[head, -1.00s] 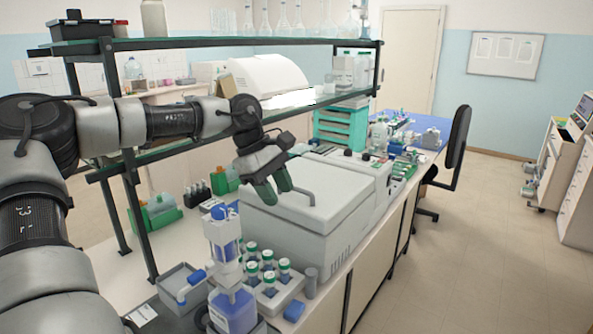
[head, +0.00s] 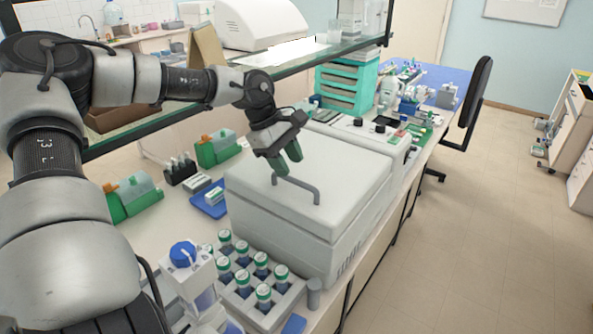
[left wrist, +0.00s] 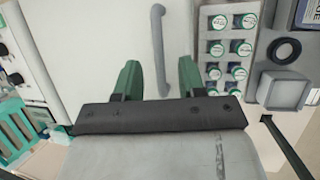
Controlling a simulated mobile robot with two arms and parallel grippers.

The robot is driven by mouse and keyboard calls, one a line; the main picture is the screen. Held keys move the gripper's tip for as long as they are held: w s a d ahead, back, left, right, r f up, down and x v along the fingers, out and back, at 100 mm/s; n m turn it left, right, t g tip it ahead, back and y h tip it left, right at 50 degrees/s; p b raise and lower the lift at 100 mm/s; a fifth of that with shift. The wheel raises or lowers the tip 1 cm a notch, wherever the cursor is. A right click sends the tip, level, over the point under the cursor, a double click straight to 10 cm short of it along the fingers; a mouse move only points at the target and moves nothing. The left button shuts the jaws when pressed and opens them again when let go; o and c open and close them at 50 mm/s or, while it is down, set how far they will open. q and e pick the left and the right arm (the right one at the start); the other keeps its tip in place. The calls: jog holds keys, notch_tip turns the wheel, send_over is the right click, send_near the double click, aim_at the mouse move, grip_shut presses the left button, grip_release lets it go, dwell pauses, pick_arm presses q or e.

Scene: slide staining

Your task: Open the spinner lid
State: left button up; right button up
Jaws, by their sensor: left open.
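The spinner (head: 290,235) is a pale grey box on the bench. Its flat lid (head: 325,160) is down, with a grey bar handle (head: 297,189) on top. My left gripper (head: 283,163) has green fingers, spread apart and empty, at the far end of the handle. Whether they touch the lid I cannot tell. In the left wrist view, the handle (left wrist: 158,45) runs lengthwise towards the gap between the fingers of the gripper (left wrist: 158,78), and the lid (left wrist: 95,55) fills the middle. My right gripper is not in view.
A rack (head: 262,300) of green-capped tubes stands close in front of the spinner. A blue-capped bottle (head: 183,255) is left of it. Green boxes (head: 135,195) stand behind, left. A glass shelf (head: 190,108) runs above the bench behind my left arm.

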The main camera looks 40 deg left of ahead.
aim_at(299, 181)
pick_arm(q)
jog(key=x, duration=0.3)
jog(key=shift+w+f+p, duration=0.2)
jog(key=shift+f+p, duration=0.05)
jog(key=shift+p, duration=0.1)
jog(key=shift+d+f, duration=0.1)
jog(key=shift+f, duration=0.15)
jog(key=shift+d+f, duration=0.1)
jog(key=shift+f, duration=0.15)
jog(key=shift+w, duration=0.1)
grip_shut()
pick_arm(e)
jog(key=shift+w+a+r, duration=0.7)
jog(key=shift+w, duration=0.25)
